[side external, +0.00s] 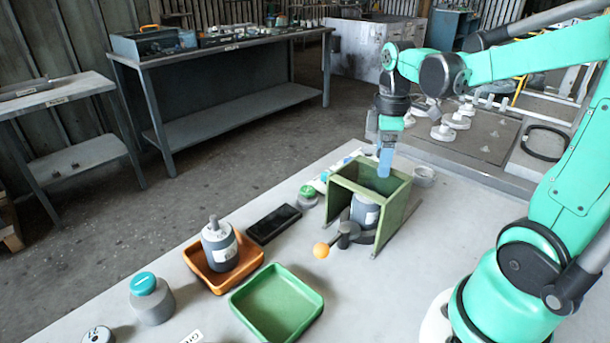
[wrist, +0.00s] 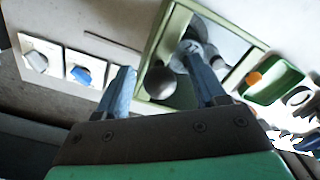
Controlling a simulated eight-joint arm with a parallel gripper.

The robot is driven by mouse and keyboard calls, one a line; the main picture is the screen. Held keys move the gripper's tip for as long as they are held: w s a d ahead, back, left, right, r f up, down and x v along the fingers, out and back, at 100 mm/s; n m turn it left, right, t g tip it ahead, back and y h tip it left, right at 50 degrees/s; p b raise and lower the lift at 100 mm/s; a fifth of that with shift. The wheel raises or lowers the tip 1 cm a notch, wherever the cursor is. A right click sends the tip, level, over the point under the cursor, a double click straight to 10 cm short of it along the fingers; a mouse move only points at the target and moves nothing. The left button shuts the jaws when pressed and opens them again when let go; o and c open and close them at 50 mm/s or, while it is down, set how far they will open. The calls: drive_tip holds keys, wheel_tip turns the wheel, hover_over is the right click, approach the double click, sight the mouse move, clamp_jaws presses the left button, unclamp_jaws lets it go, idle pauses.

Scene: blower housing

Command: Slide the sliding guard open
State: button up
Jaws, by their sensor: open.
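The green blower housing (side external: 390,192) stands on the grey bench as an open-topped frame, with a grey cylindrical part (side external: 364,211) inside. I cannot clearly tell the sliding guard apart from the housing walls. My gripper (side external: 385,163) points down with its blue fingers at the housing's top, toward its back. In the wrist view, my gripper (wrist: 158,66) has its fingers spread, with a round grey knob (wrist: 161,83) showing between them inside the green frame (wrist: 152,45). I cannot tell whether the fingers touch anything.
A green tray (side external: 305,294), an orange tray (side external: 254,266) holding a grey canister (side external: 219,245), and a black flat box (side external: 274,224) lie left of the housing. A teal-capped jar (side external: 152,299) stands near the front left. Bare bench lies right of the housing.

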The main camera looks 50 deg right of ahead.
drive_tip(key=shift+c, duration=0.3)
clamp_jaws()
idle(1.1)
